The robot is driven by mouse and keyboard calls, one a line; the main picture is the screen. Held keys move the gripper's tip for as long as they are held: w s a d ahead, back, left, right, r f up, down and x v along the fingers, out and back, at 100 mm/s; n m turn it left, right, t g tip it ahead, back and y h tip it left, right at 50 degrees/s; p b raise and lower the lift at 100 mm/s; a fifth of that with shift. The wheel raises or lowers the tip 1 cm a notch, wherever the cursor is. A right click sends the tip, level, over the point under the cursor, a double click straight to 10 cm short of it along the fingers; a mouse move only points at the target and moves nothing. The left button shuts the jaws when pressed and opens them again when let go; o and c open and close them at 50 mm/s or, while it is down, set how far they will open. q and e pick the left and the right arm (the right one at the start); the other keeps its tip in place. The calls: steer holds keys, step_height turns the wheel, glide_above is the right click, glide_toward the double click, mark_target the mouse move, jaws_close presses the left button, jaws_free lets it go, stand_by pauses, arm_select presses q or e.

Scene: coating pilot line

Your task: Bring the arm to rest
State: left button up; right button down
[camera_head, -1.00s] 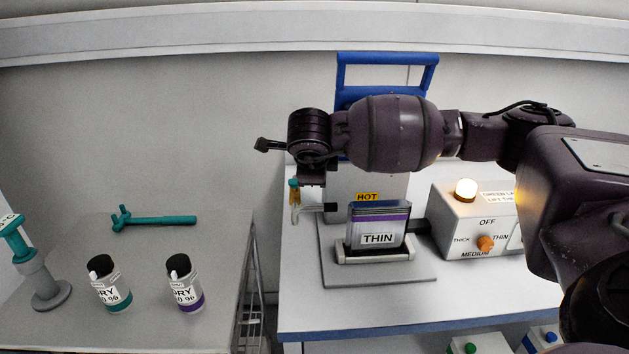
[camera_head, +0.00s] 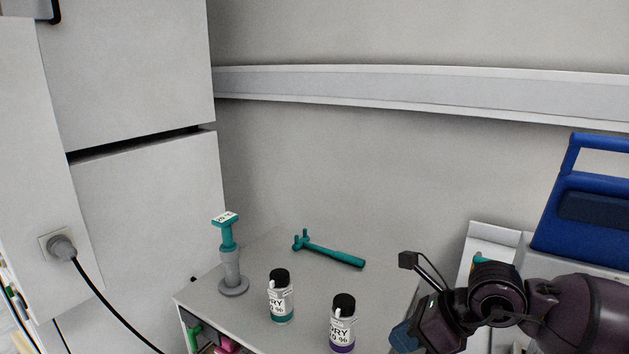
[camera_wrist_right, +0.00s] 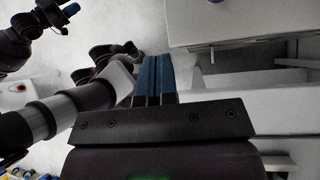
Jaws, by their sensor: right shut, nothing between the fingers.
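My right gripper (camera_head: 405,338) is low at the right of the head view, its blue fingertips pointing down-left beside the grey bench. In the right wrist view its two blue fingers (camera_wrist_right: 153,78) lie side by side, shut, with nothing between them. My right arm reaches in from the right edge of the head view. A dark arm part with a blue piece, seemingly my left gripper (camera_wrist_right: 54,20), is at the top left of the wrist view; its jaws are too small to read. The left arm is not in the head view.
The grey bench (camera_head: 258,262) holds a teal-topped stand (camera_head: 230,265), a teal tool (camera_head: 330,251), a teal-banded bottle (camera_head: 280,297) and a purple-banded bottle (camera_head: 343,325), which is nearest my right gripper. A blue-handled device (camera_head: 590,215) is at right. A plug and cable (camera_head: 62,246) are at left.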

steer(key=s+a+r+m+t+y, duration=0.2)
steer(key=s+a+r+m+y, duration=0.35)
steer(key=a+y, duration=0.35)
steer(key=w+d+r+m+t+h, duration=0.25)
steer(key=d+m+t+h, duration=0.65)
steer(key=m+t, duration=0.95)
steer(key=s+d+f+m+g+h, duration=0.2)
steer(key=d+f+m+g+h, duration=0.1)
steer(key=d+f+m, duration=0.1)
steer(key=s+d+f+m+g+h, duration=0.2)
steer(key=d+f+m+g+h, duration=0.2)
steer(key=f+m, duration=0.2)
steer(key=s+d+f+m+g+h, duration=0.2)
steer(key=d+f+m+g+h, duration=0.1)
steer(key=m, duration=0.5)
steer(key=shift+d+f+g+h, duration=0.25)
steer(key=shift+d+f+h, duration=0.15)
steer(key=shift+d+f, duration=0.6)
steer(key=s+f+m+g+y, duration=0.1)
steer(key=s+f+m+g, duration=0.2)
steer(key=s+f+g, duration=0.35)
steer(key=s+f+m+g+y, duration=0.1)
steer(key=s+f+m+g, duration=0.2)
steer(key=s, duration=0.7)
steer(key=w+f+n+t, duration=0.1)
steer(key=w+f+t, duration=0.6)
steer(key=f, duration=0.4)
steer(key=shift+w+f+n+t+y, duration=0.15)
steer(key=shift+n+t+y, duration=0.25)
steer(key=shift+t, duration=0.05)
